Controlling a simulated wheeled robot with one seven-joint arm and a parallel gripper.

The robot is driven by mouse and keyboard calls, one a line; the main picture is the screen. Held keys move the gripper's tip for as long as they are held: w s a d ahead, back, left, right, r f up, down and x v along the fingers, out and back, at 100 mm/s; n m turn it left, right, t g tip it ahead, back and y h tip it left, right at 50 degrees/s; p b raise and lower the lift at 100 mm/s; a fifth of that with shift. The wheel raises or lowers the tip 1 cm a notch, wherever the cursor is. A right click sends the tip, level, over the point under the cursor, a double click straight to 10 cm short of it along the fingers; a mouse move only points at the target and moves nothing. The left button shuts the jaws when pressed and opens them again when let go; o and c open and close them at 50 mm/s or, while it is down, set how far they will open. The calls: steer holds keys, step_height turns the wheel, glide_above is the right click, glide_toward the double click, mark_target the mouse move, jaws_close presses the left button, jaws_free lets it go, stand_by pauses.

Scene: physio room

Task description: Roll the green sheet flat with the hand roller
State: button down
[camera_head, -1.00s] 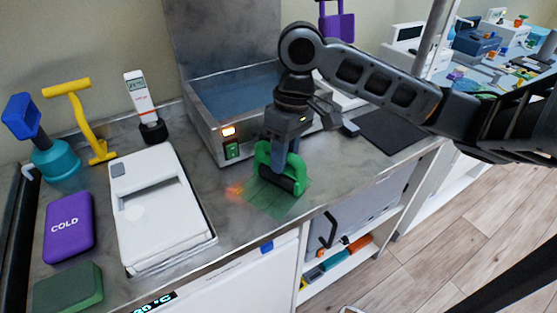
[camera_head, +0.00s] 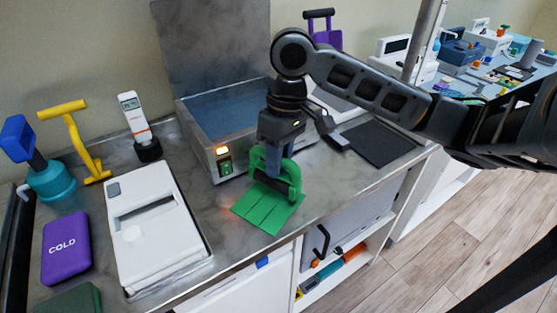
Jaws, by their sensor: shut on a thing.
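The green sheet (camera_head: 264,210) lies on the metal counter in front of the water bath, with lines across it splitting it into strips. My gripper (camera_head: 274,165) points down over the sheet's far end and is shut on the hand roller (camera_head: 287,187). The roller has a green frame and a dark cylinder. The cylinder is at the sheet's far edge; I cannot tell whether it touches the sheet. The fingertips are partly hidden by the roller frame.
The water bath (camera_head: 225,175) with its raised lid stands just behind. A white device (camera_head: 155,225), a purple COLD pack (camera_head: 65,247) and a yellow handled tool (camera_head: 75,140) are at left. A dark mat (camera_head: 380,143) lies at right. The counter's front edge is close to the sheet.

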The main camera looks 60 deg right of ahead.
steer(key=shift+r+p, duration=1.95)
steer(key=shift+r, duration=0.6)
